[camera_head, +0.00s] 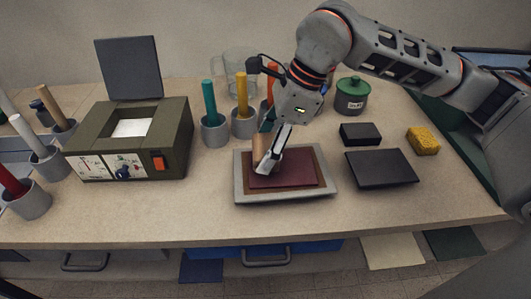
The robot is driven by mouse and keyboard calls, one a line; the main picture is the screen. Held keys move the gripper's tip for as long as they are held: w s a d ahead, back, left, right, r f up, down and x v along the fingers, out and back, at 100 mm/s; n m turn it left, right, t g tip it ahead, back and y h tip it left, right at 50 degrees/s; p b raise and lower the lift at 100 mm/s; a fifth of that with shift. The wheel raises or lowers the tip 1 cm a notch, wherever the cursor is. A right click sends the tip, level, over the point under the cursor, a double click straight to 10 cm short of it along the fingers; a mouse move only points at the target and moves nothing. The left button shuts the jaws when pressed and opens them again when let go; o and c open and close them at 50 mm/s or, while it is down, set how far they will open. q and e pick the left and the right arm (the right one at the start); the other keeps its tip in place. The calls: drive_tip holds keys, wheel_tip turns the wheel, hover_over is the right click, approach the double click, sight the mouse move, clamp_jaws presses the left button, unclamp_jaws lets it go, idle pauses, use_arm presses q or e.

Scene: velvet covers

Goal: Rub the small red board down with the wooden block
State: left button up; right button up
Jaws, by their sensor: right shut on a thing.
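The small red board (300,176) lies flat on a brown layer in a grey tray (284,200) at the middle of the bench. My right gripper (266,166) reaches down over the left part of the board. It is shut on the wooden block (259,146), which stands upright between the fingers and is partly hidden by them. The block's lower end is at the board's left side; I cannot tell for certain whether it touches. My left gripper is not in view.
An olive box (180,140) with an open dark lid stands left. Cups with coloured handles (214,130) stand behind the tray. A black block (360,133), a dark plate (381,168), a yellow sponge (423,141) and a green jar (351,96) are right. The front bench strip is clear.

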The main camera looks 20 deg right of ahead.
drive_tip(key=shift+s+d+r, duration=0.15)
drive_tip(key=shift+r, duration=0.35)
drive_tip(key=shift+r+p, duration=0.3)
drive_tip(key=shift+p, duration=0.1)
wheel_tip(320, 180, up, 2)
drive_tip(key=shift+p, duration=0.6)
drive_tip(key=shift+r, duration=0.4)
drive_tip(key=shift+r+p, duration=0.65)
drive_tip(key=shift+r, duration=0.05)
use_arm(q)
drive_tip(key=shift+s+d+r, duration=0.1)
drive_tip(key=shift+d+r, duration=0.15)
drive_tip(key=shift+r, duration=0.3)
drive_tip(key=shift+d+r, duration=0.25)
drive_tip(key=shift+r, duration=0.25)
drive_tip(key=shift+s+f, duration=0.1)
